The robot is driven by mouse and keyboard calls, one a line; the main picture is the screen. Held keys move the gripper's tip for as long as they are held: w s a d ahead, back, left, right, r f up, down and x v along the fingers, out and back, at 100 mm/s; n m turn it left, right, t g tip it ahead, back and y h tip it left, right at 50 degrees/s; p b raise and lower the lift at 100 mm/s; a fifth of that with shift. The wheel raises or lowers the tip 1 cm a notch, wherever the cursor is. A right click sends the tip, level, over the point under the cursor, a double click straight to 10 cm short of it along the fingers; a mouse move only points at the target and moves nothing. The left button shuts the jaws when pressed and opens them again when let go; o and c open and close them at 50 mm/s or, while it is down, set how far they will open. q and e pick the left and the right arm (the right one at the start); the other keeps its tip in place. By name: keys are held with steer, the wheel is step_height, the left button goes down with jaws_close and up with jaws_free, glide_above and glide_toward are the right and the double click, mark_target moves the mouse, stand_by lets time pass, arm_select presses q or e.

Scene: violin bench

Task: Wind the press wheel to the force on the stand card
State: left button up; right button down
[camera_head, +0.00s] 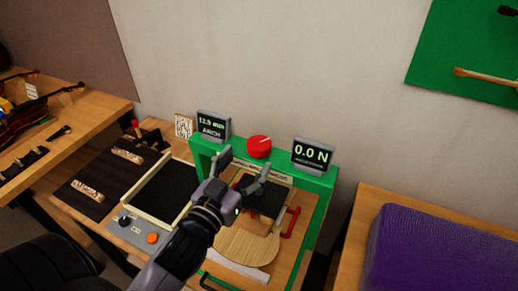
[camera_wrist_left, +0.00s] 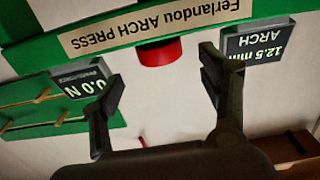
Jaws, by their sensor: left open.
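The red press wheel (camera_head: 259,146) sits on top of the green arch press (camera_head: 325,190). It also shows, upside down, in the left wrist view (camera_wrist_left: 160,53). My left gripper (camera_head: 245,163) is open and empty in front of the press's top beam, its fingers spread just below and in front of the wheel, apart from it. The force display (camera_head: 311,155) reads 0.0 N. The arch display (camera_head: 212,126) reads about 12.5 mm. A small white card (camera_head: 183,126) stands left of the press; its writing is too small to read. My right gripper is not in view.
A violin plate (camera_head: 248,247) lies under the press, with a dark block (camera_head: 263,198) and red handles near it. A black-lined tray (camera_head: 163,192) and a grey control box (camera_head: 140,229) stand left. A purple padded block (camera_head: 440,250) is at right.

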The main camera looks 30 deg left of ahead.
mark_target(253, 152)
arm_select(q)
steer(key=w+p, duration=0.2)
steer(key=w, duration=0.5)
steer(key=shift+w+a, duration=0.15)
steer(key=shift+a, duration=0.05)
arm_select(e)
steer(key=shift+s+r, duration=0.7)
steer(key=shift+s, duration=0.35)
arm_select(q)
steer(key=shift+c, duration=0.6)
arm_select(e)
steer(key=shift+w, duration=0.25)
arm_select(q)
steer(key=c, duration=1.1)
